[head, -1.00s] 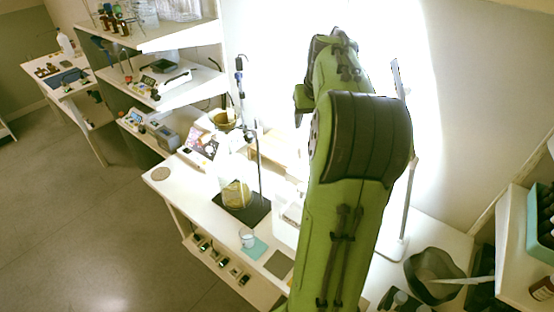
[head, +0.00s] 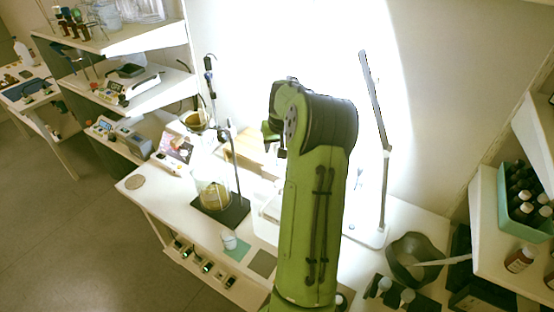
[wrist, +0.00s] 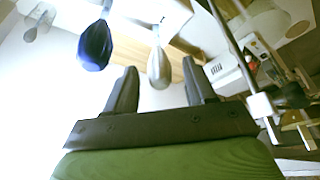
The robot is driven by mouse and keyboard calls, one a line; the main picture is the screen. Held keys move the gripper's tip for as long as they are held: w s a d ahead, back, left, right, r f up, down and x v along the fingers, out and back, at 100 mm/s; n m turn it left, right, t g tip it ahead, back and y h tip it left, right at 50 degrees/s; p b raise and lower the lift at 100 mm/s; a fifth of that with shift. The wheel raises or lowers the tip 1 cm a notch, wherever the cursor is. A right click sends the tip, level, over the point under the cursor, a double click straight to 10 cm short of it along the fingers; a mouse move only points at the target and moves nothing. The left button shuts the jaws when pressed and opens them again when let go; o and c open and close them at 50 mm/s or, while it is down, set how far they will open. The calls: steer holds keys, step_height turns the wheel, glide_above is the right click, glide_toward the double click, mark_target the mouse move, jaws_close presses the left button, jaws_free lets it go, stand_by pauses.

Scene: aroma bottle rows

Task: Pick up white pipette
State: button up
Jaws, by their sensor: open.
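In the wrist view, a white pipette (wrist: 159,64) with a rounded bulb end shows ahead of my gripper, in the gap between the fingers as seen there. My gripper (wrist: 160,76) is open, with two dark fingers apart and nothing held between them. I cannot tell how far the bulb lies from the fingertips. A similar pipette with a dark blue bulb (wrist: 95,46) is to its left, and a grey one (wrist: 38,22) is farther left. In the head view, my green arm blocks the gripper, and I cannot make out the pipettes there.
A stand (head: 233,165) with a glass flask (head: 213,194) stands on the white bench. A lamp (head: 384,170) and a dark bowl (head: 405,258) are to the right of my arm. A teal bottle crate (head: 520,210) sits at far right. Stand parts (wrist: 262,104) show right of my gripper.

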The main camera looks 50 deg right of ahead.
steer(key=shift+a+r, duration=0.1)
steer(key=shift+r, duration=0.05)
steer(key=shift+c, duration=0.7)
steer(key=c, duration=0.6)
steer(key=shift+o, duration=0.2)
step_height(320, 180, up, 10)
steer(key=shift+p, duration=0.7)
